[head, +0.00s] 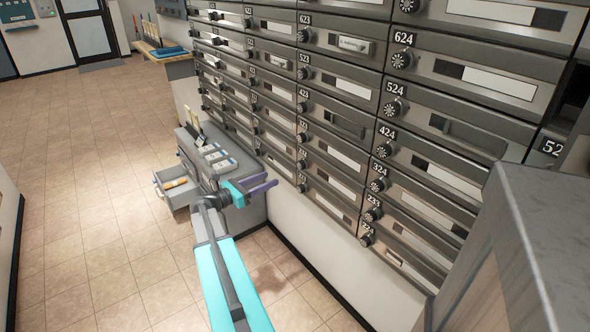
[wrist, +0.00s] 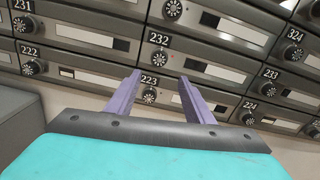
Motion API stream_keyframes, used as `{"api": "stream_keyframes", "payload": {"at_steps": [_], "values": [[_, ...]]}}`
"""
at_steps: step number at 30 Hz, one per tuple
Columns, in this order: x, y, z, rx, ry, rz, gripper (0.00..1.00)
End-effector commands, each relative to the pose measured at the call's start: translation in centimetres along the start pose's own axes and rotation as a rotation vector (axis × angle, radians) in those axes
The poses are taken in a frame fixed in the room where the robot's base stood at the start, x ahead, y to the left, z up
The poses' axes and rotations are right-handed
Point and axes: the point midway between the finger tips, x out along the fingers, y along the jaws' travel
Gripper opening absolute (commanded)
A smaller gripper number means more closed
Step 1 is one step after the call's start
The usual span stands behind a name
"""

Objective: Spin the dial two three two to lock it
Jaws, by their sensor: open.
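In the wrist view the dial under the number 232 (wrist: 158,57) is a dark round knob with pale marks, at the left end of its grey mailbox door (wrist: 200,72). The door looks flush with its neighbours. My gripper (wrist: 160,77) is open, its two purple fingers apart and empty, pointing at the mailbox wall. The 232 dial shows just beyond the fingertips, between them. I see no contact. In the head view my gripper (head: 262,190) hangs in front of the lower mailboxes; the 232 label is too small to pick out there.
The 223 dial (wrist: 149,95) shows lower, between the fingers. The 222 dial (wrist: 34,67) is to the left and the 233 dial (wrist: 268,87) to the right. A grey cabinet (head: 235,160) with an open drawer (head: 178,188) stands beside my arm. The tiled floor at left is clear.

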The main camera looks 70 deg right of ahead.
Motion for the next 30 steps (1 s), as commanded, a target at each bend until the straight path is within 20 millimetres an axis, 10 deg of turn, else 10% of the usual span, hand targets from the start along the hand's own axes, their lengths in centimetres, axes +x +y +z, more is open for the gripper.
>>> {"api": "stream_keyframes", "payload": {"at_steps": [11, 30], "values": [[1.5, 0.0, -0.1, 0.001, 0.001, -0.001, 0.48], [10.2, 0.1, -0.1, 0.001, 0.002, 0.0, 0.48]]}}
